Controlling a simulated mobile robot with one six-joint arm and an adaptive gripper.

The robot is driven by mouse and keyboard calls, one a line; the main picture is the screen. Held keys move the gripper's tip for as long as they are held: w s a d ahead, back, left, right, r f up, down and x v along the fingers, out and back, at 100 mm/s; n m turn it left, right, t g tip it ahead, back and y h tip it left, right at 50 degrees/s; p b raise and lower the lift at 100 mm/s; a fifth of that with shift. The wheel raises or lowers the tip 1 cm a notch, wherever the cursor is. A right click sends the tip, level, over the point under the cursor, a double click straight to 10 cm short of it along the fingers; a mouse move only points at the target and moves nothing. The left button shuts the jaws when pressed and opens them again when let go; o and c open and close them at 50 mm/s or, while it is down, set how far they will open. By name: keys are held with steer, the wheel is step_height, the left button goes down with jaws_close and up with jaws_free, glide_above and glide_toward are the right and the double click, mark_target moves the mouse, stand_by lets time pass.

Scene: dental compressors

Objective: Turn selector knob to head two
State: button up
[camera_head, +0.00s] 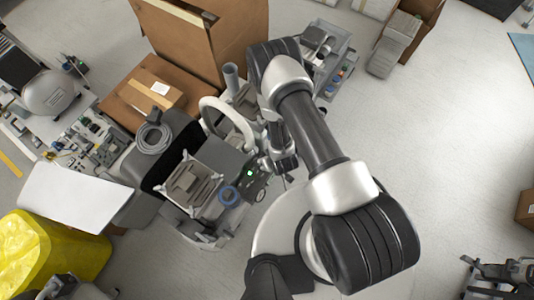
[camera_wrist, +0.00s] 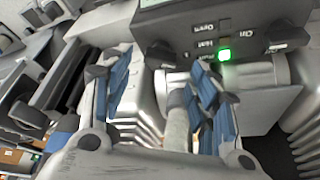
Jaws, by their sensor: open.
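In the wrist view a dark grey control panel (camera_wrist: 195,28) carries a lit green lamp (camera_wrist: 224,54), upside-down labels and two dark knobs. The left knob (camera_wrist: 158,49) appears between my fingertips in the picture; contact cannot be made out. The right knob (camera_wrist: 286,37) lies beyond my right finger. The labels are too blurred to tell which one is the selector. My gripper (camera_wrist: 161,66) is open and empty, with blue pads on both fingers. In the head view my gripper (camera_head: 282,158) is beside the panel (camera_head: 258,182), partly hidden by my arm.
Ribbed grey compressor parts (camera_wrist: 137,105) lie below the panel in the wrist view. In the head view a white hose loop (camera_head: 228,112), cardboard boxes (camera_head: 205,40) and a yellow bag (camera_head: 50,250) stand to the left. Open floor (camera_head: 450,130) lies to the right.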

steer(key=shift+b+x, duration=0.5)
steer(key=shift+x, duration=1.35)
steer(key=shift+c, duration=0.5)
steer(key=c, duration=1)
